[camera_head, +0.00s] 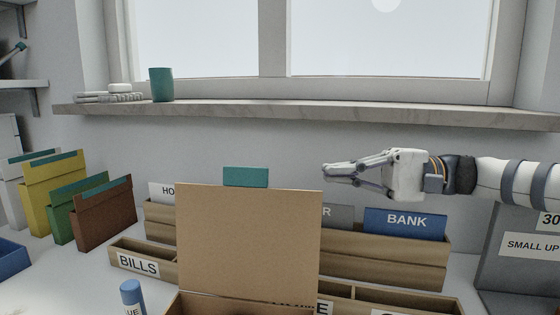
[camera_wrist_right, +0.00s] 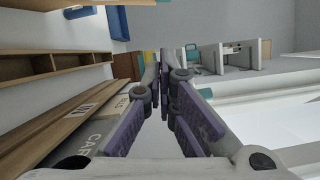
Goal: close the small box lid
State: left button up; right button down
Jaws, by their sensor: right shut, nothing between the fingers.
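The small box's lid (camera_head: 249,240) is a plain brown cardboard panel standing upright in the middle of the head view. The box body (camera_head: 215,304) shows only as a strip at the bottom edge, below the lid; most of it is out of frame. My right gripper (camera_head: 325,172) comes in from the right, above and to the right of the lid's top right corner. Its fingers are shut and empty, pointing left, and appear apart from the lid. In the right wrist view its fingertips (camera_wrist_right: 163,78) are close together. My left gripper is in neither view.
Behind the lid stand wooden organizers with a BILLS slot (camera_head: 138,264) and a blue BANK folder (camera_head: 405,223). Coloured folders (camera_head: 103,215) stand left, a grey holder (camera_head: 515,245) right. A glue stick (camera_head: 132,297) is front left. A window sill (camera_head: 330,115) runs behind.

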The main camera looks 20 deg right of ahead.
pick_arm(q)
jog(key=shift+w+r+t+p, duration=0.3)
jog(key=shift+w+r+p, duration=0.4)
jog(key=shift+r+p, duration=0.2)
pick_arm(e)
jog(key=s+a+r, duration=0.1)
jog(key=a, duration=1)
jog(key=shift+a+r, duration=0.15)
jog(key=shift+a, duration=0.25)
jog(key=shift+s, duration=0.1)
jog(key=shift+s, duration=0.1)
